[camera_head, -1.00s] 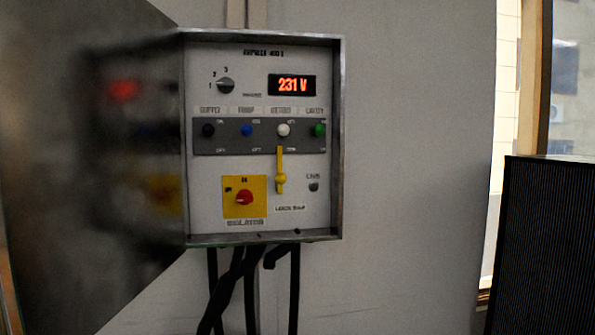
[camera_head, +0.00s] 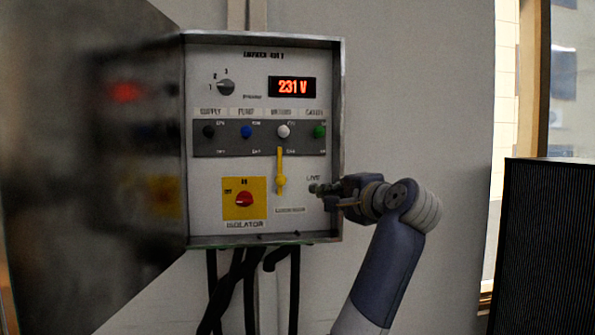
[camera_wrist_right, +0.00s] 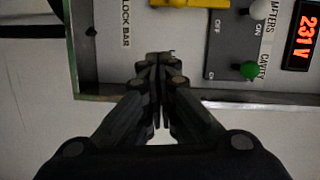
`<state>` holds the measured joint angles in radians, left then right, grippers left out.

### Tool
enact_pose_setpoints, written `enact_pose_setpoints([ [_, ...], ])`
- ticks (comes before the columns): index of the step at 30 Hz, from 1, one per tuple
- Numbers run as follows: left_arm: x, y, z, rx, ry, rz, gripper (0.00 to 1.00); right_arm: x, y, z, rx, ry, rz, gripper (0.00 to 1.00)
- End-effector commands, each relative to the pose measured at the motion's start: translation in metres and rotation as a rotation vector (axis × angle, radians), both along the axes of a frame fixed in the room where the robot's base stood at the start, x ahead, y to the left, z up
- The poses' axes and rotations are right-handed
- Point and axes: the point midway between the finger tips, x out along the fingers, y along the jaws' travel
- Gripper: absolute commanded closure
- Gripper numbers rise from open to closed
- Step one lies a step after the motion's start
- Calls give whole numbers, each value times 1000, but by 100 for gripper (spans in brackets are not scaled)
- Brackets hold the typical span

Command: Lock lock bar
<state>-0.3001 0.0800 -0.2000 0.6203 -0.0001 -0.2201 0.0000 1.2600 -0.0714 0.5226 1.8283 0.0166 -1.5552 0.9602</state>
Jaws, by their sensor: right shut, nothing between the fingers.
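The lock bar (camera_head: 280,165) is a narrow yellow bar with a round knob near its lower end. It hangs upright below the white switch in the open panel box. Part of its yellow body shows at the top edge of the right wrist view (camera_wrist_right: 190,3). My right gripper (camera_head: 318,188) is shut and empty. Its fingertips are at the right side of the panel, right of the lock bar and apart from it. In the wrist view the closed fingers (camera_wrist_right: 160,57) reach over the box rim near the "LOCK BAR" label. My left gripper is not in view.
The open box door (camera_head: 90,170) stands on the left, mirror-like. The red isolator knob (camera_head: 244,199) sits on a yellow plate left of the bar. A row of coloured switches (camera_head: 247,132) is above. The metal rim (camera_wrist_right: 250,103) borders the panel. Black cables hang below.

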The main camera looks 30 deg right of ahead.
Motion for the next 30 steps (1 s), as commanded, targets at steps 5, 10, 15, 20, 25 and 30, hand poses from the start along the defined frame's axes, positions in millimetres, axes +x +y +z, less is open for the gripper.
enact_pose_setpoints([
  [5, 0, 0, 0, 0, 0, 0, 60, -10, -2, 34, 71, -57, 11, 100],
  [10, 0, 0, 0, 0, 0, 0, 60, -13, -3, 41, 92, -71, 15, 100],
  [15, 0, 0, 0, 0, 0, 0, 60, -13, -3, 41, 91, -70, 14, 100],
  [20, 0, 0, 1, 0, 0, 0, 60, -11, -3, 42, 90, -70, 14, 100],
  [25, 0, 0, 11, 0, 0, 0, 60, 7, -3, 43, 89, -65, 15, 100],
  [30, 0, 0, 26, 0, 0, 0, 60, 40, -4, 44, 89, -65, 15, 100],
])
